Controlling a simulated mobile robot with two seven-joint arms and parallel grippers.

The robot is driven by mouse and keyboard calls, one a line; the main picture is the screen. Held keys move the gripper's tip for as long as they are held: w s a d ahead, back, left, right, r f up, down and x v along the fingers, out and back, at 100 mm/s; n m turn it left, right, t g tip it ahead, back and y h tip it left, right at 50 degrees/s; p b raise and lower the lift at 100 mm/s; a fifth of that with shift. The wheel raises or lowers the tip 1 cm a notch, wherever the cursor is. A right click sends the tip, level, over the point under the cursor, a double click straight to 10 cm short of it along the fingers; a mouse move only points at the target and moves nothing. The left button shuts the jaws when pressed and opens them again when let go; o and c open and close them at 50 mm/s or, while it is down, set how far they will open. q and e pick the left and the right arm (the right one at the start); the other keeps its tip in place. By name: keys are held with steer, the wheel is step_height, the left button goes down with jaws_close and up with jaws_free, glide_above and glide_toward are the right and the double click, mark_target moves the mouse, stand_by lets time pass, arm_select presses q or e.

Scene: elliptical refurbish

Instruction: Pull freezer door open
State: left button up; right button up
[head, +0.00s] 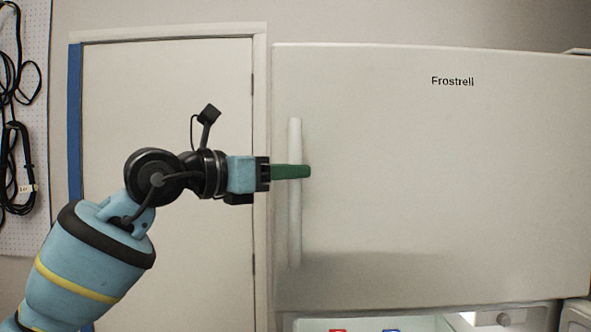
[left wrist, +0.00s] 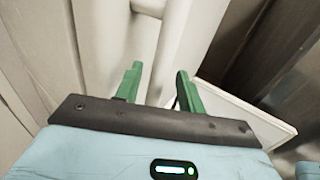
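The freezer door (head: 440,180) is a wide white panel marked "Frostrell" in the head view, and it looks shut. Its white vertical handle (head: 295,222) runs along the door's left edge. My left gripper (head: 308,171) reaches in from the left, with its green fingers level with the middle of the handle and overlapping it in the picture. In the left wrist view, the two green fingers (left wrist: 157,88) stand apart, with the handle bar (left wrist: 176,45) running between them. I see no clear contact on both sides of the bar. My right gripper is not in view.
A closed white room door (head: 180,90) is to the left. Black cables (head: 17,150) hang on a pegboard at the far left.

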arm_select(q)
steer(key=shift+x, duration=1.05)
jaws_close()
